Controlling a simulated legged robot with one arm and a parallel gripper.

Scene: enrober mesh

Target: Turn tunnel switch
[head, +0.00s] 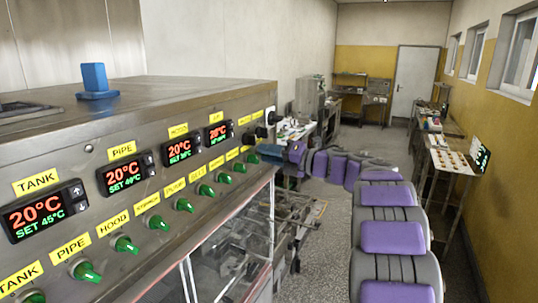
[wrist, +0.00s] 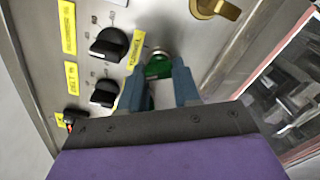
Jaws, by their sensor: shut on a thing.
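The tunnel switch (wrist: 157,70) is a green knob on the metal control panel, beside a yellow label (wrist: 136,52) that seems to read TUNNEL. My gripper (wrist: 159,66) has its two blue-grey fingers on either side of this knob and is shut on it. In the head view my gripper (head: 270,151) reaches the far end of the row of green knobs, at the panel's right end. The knob it holds is hard to make out there. The knob's exact angle is partly hidden by the fingers.
Other green knobs (head: 183,204) run along the panel under several red-digit displays (head: 36,211). Two black knobs (wrist: 109,43) and a brass-coloured handle (wrist: 214,8) are close to my gripper. A blue object (head: 95,80) stands on the machine top. Side tables (head: 449,160) line the right wall.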

